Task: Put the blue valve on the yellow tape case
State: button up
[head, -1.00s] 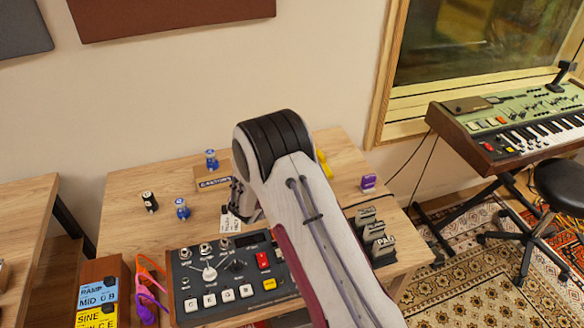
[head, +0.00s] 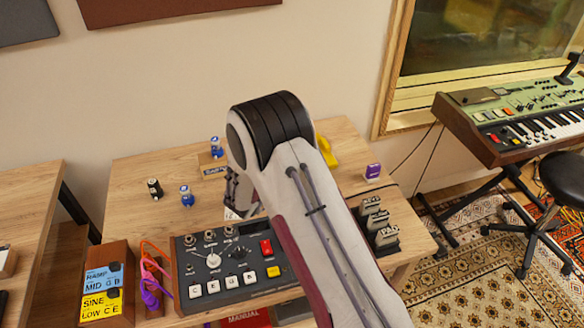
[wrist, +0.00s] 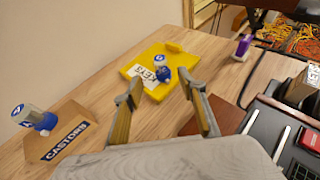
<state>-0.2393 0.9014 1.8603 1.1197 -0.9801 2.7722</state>
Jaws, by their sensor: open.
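The yellow tape case (wrist: 181,51) is a flat yellow tray with a white KEYS label, lying on the wooden table ahead of my gripper in the wrist view. A small blue valve (wrist: 163,74) with a pale emblem rests on it beside the label; whether it is upright I cannot tell. My gripper (wrist: 161,92) is open, its fingers apart on the near side of the valve, with nothing visibly held. In the head view my arm hides the valve and most of the yellow case (head: 328,152).
A similar blue-and-clear part (wrist: 35,118) stands on the CASTORS box (wrist: 68,133) at left. Another blue part (head: 187,197) and a black one (head: 154,188) stand on the table. A control panel (head: 225,262) is at the front, a purple block (head: 373,171) to the right.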

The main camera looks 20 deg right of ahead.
jog(key=shift+r, duration=0.15)
jog(key=a+r+n+t+y, duration=0.1)
jog(key=a+r+n+y, duration=0.5)
jog(key=r+n, duration=0.65)
jog(key=s+a+r+n+y, duration=0.4)
jog(key=s+r+n, duration=0.7)
jog(key=s+d+n+g, duration=0.3)
jog(key=s+n, duration=0.7)
jog(key=s, duration=0.6)
jog(key=s+d+n+g+h, duration=0.1)
jog(key=s+d+n+g, duration=0.1)
jog(key=s+n, duration=0.8)
jog(key=s, duration=0.7)
jog(key=shift+s+d+r+g, duration=0.15)
jog(key=shift+d+r+g, duration=0.1)
jog(key=shift+d+g, duration=0.15)
